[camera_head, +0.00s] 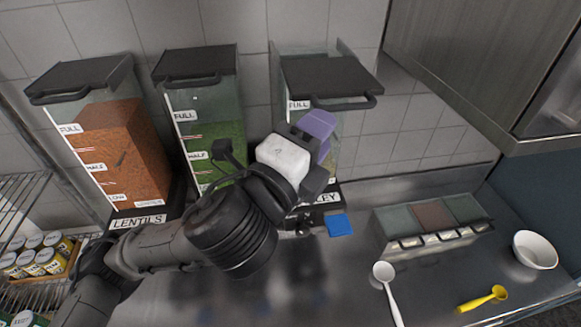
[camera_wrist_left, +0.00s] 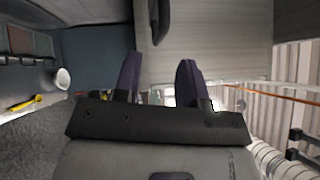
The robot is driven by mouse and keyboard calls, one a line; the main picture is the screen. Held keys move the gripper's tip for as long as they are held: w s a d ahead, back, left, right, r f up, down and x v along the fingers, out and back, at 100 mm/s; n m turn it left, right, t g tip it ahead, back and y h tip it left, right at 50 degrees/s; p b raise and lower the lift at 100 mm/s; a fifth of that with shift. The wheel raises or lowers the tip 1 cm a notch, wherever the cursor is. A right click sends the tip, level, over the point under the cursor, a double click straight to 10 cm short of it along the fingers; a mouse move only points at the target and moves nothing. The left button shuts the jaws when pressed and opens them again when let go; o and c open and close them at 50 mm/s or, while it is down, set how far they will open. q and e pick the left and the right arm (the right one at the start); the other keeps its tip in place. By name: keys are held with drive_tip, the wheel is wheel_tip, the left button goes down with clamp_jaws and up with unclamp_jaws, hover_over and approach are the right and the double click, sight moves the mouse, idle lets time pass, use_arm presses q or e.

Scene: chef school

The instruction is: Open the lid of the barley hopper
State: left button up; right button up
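The barley hopper (camera_head: 276,85) is the rightmost of three clear bins in the head view. Its label, partly hidden, reads "LEY". Its dark lid (camera_head: 328,77) has a bar handle (camera_head: 345,104) along the front edge. The lid sits out of line with the glass walls, which show behind it; it looks partly raised, but I cannot tell how far. My left gripper (camera_head: 318,130), with purple fingers, is just below the handle, in front of the hopper. In the left wrist view the fingers (camera_wrist_left: 160,78) are apart with nothing visible between them. My right gripper is not in view.
The lentils hopper (camera_head: 120,150) and a green-filled hopper (camera_head: 212,130) stand to the left. A cabinet (camera_head: 455,60) overhangs at upper right. The counter holds a compartment box (camera_head: 385,222), a white spoon (camera_head: 392,295), a yellow spoon (camera_head: 480,300) and a white bowl (camera_head: 535,250).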

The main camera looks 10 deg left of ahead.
use_arm(q)
drive_tip(key=r+b+v, duration=0.1)
drive_tip(key=v, duration=0.5)
drive_tip(key=shift+s+f, duration=0.3)
drive_tip(key=shift+f, duration=0.25)
drive_tip(key=shift+a, duration=0.15)
